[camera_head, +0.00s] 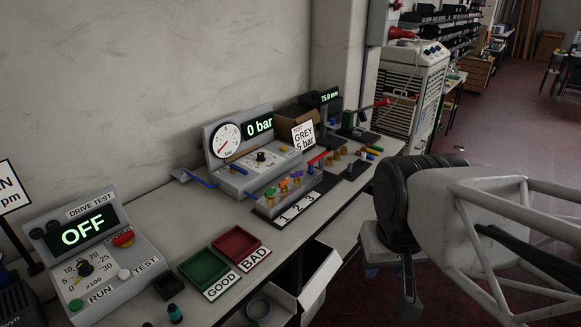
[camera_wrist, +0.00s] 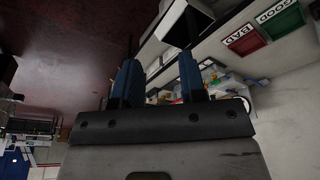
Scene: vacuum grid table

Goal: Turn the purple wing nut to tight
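A fixture (camera_head: 262,210) with the labels 1, 2 and 3 on its front stands on the bench in the head view. In the head view my arm is at the right, off the bench's front edge, well away from the fixture.
A gauge panel (camera_head: 236,140) reading 0 bar stands behind the fixture. A green tray (camera_head: 204,270) marked GOOD and a red tray (camera_head: 237,243) marked BAD lie left of it. A drive test box (camera_head: 92,250) reads OFF. An open drawer (camera_head: 318,275) juts out below the bench.

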